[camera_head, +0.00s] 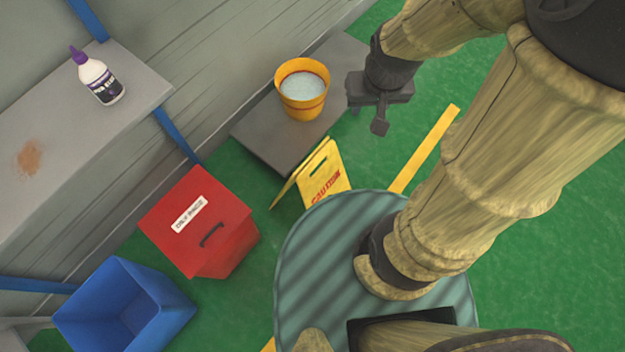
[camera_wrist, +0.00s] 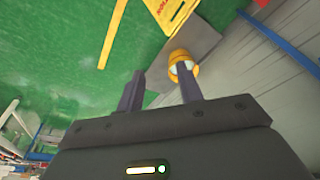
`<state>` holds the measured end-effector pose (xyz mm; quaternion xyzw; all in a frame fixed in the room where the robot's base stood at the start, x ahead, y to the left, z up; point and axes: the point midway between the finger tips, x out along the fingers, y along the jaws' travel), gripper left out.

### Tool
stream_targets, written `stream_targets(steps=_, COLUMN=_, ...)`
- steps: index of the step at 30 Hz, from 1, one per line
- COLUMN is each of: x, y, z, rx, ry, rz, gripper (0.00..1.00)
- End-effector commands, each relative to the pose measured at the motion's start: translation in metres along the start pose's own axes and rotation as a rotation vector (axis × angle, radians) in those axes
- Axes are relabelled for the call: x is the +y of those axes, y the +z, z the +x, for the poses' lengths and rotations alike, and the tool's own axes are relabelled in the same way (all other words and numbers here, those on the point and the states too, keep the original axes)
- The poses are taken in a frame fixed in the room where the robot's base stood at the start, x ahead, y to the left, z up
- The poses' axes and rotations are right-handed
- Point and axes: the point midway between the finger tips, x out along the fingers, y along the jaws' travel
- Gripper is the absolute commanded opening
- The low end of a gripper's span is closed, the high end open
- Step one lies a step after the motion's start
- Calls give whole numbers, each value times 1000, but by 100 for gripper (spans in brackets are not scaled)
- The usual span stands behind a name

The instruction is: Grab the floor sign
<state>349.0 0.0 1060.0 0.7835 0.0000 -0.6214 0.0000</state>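The yellow floor sign (camera_head: 326,177) with red caution lettering stands folded out like a tent on the green floor, its lower part hidden behind my base. It also shows at the top edge of the wrist view (camera_wrist: 172,10), partly cut off. My gripper (camera_head: 379,122) is above the floor, up and to the right of the sign in the head view, apart from it. In the wrist view my gripper's two fingers (camera_wrist: 160,85) stand apart with nothing held between them.
A yellow bucket (camera_head: 303,92) with pale contents stands on a low grey platform (camera_head: 262,140) beside the sign. A red lidded box (camera_head: 222,237) and an open blue bin (camera_head: 123,312) stand to the left. A grey bench (camera_head: 60,150) holds a white bottle (camera_head: 100,80). Green floor is clear at right.

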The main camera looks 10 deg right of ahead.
Motion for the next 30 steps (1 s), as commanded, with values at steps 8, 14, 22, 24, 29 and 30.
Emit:
stream_targets(steps=8, x=0, y=0, z=0, rx=0, ry=0, rz=0, gripper=36)
stream_targets(steps=14, x=-1, y=-1, z=7, rx=-6, ry=1, rz=11, gripper=61)
stream_targets(steps=22, x=-16, y=-14, z=87, rx=-70, ry=20, rz=168, gripper=61)
stream_targets(steps=24, x=-23, y=-20, z=117, rx=-93, ry=28, rz=232, gripper=61)
stream_targets(steps=29, x=-41, y=-30, z=185, rx=-141, ry=47, rz=389, gripper=61)
stream_targets(steps=30, x=-46, y=-33, z=203, rx=-151, ry=51, rz=430, gripper=61)
